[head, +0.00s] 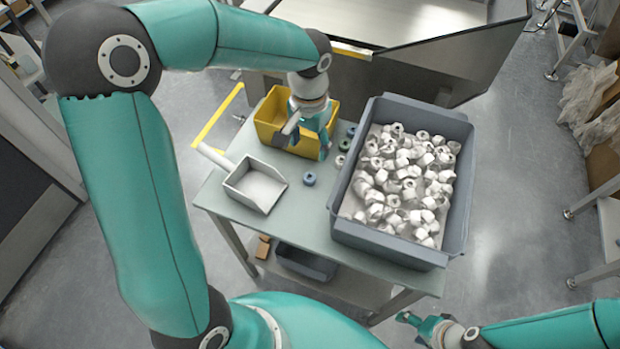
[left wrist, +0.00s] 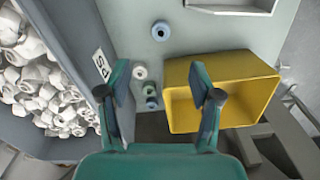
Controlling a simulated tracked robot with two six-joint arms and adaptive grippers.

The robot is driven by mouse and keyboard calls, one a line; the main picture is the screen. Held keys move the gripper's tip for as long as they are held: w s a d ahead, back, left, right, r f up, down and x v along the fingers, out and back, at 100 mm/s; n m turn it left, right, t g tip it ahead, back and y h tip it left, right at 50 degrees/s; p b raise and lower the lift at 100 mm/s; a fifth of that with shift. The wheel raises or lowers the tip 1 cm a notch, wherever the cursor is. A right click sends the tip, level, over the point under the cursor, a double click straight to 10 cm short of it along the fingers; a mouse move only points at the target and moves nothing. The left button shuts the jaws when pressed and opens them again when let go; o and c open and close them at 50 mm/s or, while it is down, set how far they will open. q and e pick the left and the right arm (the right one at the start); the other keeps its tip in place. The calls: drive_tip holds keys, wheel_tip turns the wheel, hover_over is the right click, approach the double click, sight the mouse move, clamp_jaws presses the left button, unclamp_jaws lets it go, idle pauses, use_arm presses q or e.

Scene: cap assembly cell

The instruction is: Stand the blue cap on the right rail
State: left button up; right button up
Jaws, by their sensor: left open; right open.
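A blue cap (head: 309,179) with a hole in its middle lies alone on the table, right of the scoop. It also shows in the left wrist view (left wrist: 160,31), near the top. My left gripper (head: 308,138) is open and empty, above the front of the yellow bin (head: 268,122). The cap lies apart from it, nearer the front of the table. In the left wrist view, the small caps row shows between its spread fingers (left wrist: 163,88). My right gripper (head: 411,325) is open, low at the front right, off the table. I cannot make out a right rail.
A grey crate (head: 458,200) full of white pieces fills the table's right side. A white scoop (head: 256,187) lies at the left. A white cap (left wrist: 140,72) and darker green and bluish caps stand between crate and bin. Metal panels (head: 440,58) rise behind.

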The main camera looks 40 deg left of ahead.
sight(309, 176)
use_arm(q)
wheel_tip(309, 176, down, 13)
drive_tip(key=shift+w, duration=0.1)
drive_tip(key=c, duration=0.8)
